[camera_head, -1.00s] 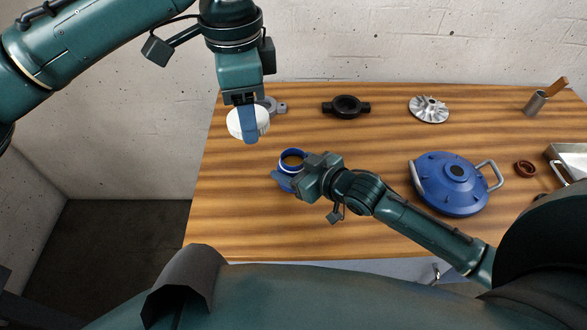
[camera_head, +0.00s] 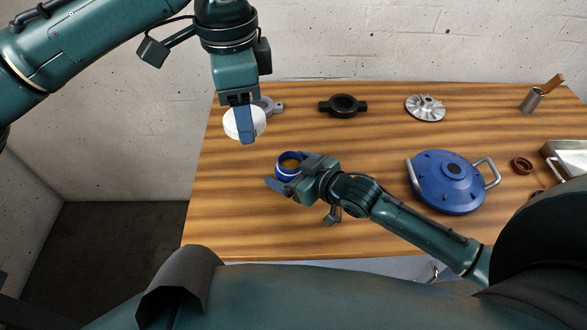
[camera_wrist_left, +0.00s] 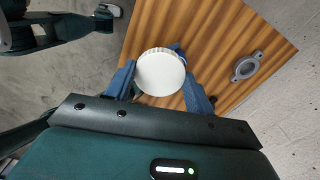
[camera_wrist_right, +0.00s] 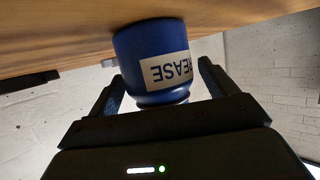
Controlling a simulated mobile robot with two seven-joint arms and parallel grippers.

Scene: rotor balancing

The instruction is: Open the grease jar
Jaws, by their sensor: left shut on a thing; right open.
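The grease jar (camera_head: 286,166) is blue, open at the top with brown grease inside, and stands upright on the wooden table. It also shows in the right wrist view, appearing upside down, with a label (camera_wrist_right: 170,70) on its side. My right gripper (camera_head: 284,182) is open, with its fingers around the jar. My left gripper (camera_head: 243,125) is shut on the white lid (camera_head: 238,123) and holds it above the table, behind and left of the jar. The lid fills the space between the left fingers in the left wrist view (camera_wrist_left: 160,72).
A grey metal part (camera_head: 270,105) lies partly hidden behind the lid.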

